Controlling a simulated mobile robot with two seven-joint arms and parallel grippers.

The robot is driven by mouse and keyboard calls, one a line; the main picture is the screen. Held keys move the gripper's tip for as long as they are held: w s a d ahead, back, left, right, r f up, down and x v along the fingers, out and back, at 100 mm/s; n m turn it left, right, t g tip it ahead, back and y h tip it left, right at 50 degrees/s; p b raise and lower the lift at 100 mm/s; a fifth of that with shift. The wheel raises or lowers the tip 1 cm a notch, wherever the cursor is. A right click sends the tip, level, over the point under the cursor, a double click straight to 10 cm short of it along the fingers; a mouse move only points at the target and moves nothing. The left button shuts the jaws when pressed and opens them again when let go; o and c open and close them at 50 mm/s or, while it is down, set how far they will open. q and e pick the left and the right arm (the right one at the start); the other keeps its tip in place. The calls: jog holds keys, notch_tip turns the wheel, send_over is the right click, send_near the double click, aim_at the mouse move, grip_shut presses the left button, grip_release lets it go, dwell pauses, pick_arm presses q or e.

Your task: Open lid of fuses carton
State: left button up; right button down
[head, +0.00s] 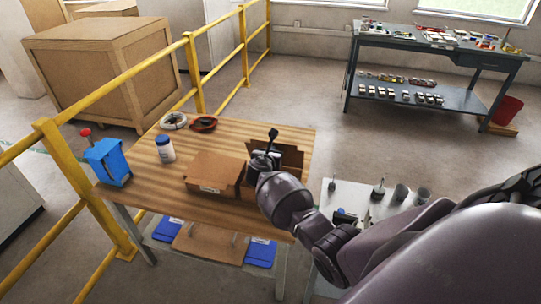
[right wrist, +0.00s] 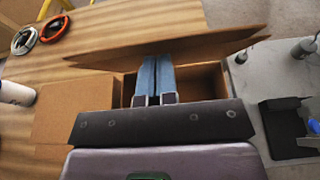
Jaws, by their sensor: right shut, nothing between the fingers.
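The brown fuses carton (head: 246,191) sits on the wooden table in the head view. Its right part is uncovered, and the dark inside (right wrist: 208,86) shows in the right wrist view. One brown flap (head: 290,156) stands up along the far side; it also shows in the right wrist view (right wrist: 205,44). A flat brown panel (head: 214,170) covers the left part; it also shows in the right wrist view (right wrist: 75,110). My right gripper (right wrist: 152,62) is shut and empty, over the opening by the far flap. I cannot tell whether it touches the flap. My left gripper is out of view.
A grey side table (head: 345,190) stands at the right.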

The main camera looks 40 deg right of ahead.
jog(key=shift+w+d+r, duration=0.15)
dwell(0.3)
jog(key=shift+w+d+r+p, duration=0.3)
jog(key=shift+w+d+r, duration=0.3)
jog(key=shift+w+d, duration=0.25)
jog(key=shift+d, duration=0.1)
jog(key=shift+w+d+r, duration=0.25)
jog(key=shift+w+d, duration=0.2)
jog(key=shift+d, duration=0.15)
jog(key=shift+w+d+r, duration=0.2)
jog(key=shift+w+d, duration=0.25)
jog(key=shift+d, duration=0.05)
jog(key=shift+b, duration=0.3)
